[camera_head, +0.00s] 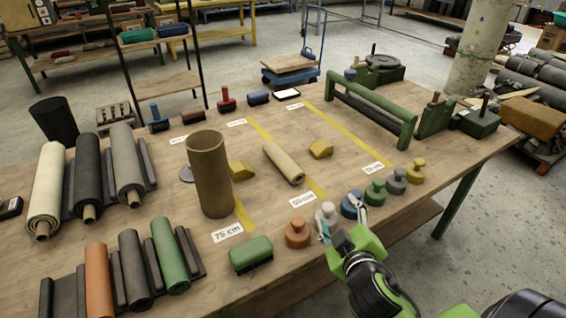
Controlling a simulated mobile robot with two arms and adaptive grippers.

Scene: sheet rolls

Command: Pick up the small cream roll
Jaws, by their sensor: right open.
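The small cream roll (284,163) lies on the wooden table (330,235) between two yellow wedge blocks (241,170), (320,149), near the yellow strip by the 50 cm label. My right gripper (340,216) is open and empty at the table's front edge, by the row of coloured weights. It is apart from the roll, to its lower right. A larger cream roll (46,190) lies at the far left. My left gripper is not in view.
An upright brown tube (209,174) stands left of the roll. A green brush-like block (250,254) and several knobbed weights (297,232) line the front. Grey, orange and green rolls (169,258) fill the left. A green frame (370,110) stands at the back right.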

